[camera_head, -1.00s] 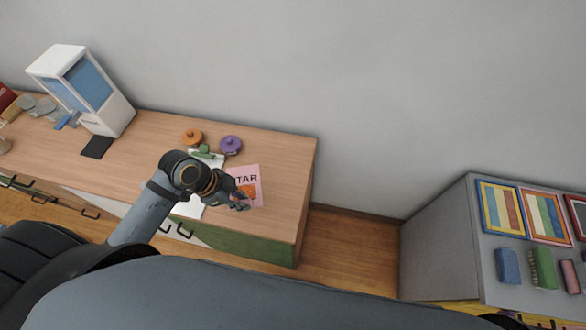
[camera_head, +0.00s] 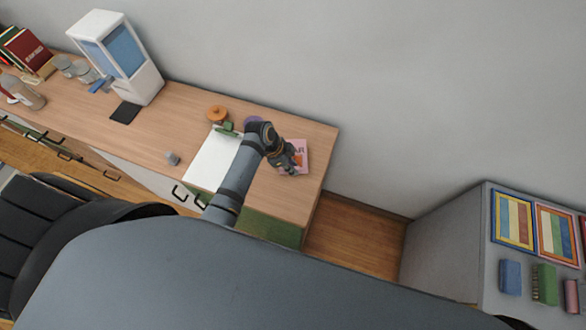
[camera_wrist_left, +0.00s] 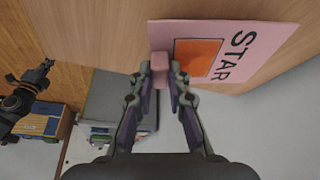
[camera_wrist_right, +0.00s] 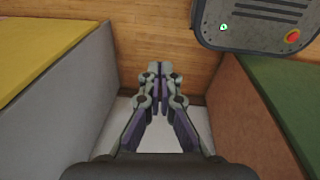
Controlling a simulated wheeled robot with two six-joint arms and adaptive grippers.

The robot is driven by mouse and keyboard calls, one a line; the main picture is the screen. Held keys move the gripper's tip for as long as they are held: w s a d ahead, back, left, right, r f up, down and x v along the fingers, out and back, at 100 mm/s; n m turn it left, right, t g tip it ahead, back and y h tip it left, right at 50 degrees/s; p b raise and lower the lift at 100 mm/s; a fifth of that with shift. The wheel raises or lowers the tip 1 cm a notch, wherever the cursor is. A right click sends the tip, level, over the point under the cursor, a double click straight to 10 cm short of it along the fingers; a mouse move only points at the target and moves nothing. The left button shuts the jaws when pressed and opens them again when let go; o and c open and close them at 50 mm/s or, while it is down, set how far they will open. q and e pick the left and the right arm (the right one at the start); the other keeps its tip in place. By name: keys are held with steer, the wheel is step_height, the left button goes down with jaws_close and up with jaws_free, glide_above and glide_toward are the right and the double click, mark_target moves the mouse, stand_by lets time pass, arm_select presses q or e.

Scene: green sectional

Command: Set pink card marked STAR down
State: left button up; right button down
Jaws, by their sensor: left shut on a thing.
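The pink card marked STAR (camera_head: 301,147) is over the right end of the wooden counter, partly hidden by my left gripper in the head view. In the left wrist view the card (camera_wrist_left: 258,45) shows its black letters and an orange square. My left gripper (camera_head: 291,168) is shut on a small pink block (camera_wrist_left: 160,70) at the card's edge. I cannot tell whether the card touches the counter. My right gripper (camera_wrist_right: 160,70) is shut and empty above the floor, out of the head view.
The wooden counter (camera_head: 150,130) holds a white clipboard sheet (camera_head: 212,162), an orange lidded thing (camera_head: 217,113), a purple one (camera_head: 253,119) partly behind my arm, and a white dispenser (camera_head: 118,55). A grey cabinet (camera_head: 440,235) stands at right, across a floor gap (camera_head: 355,240).

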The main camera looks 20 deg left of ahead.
arm_select(q)
steer(key=shift+w+d+f, duration=0.25)
steer(key=shift+f, duration=0.1)
steer(key=shift+a+f, duration=0.1)
steer(key=shift+f, duration=1.4)
arm_select(e)
steer(key=shift+s+a, duration=0.1)
steer(key=shift+a, duration=0.5)
arm_select(q)
steer(key=o, duration=0.8)
steer(key=shift+f, duration=0.1)
arm_select(e)
steer(key=shift+d, duration=0.35)
arm_select(q)
steer(key=shift+r, duration=0.3)
steer(key=v, duration=1.1)
steer(key=shift+a+r+b, duration=0.2)
steer(key=shift+r+b, duration=0.1)
steer(key=shift+b, duration=0.15)
arm_select(e)
steer(key=shift+a+f, duration=0.1)
steer(key=shift+f, duration=0.4)
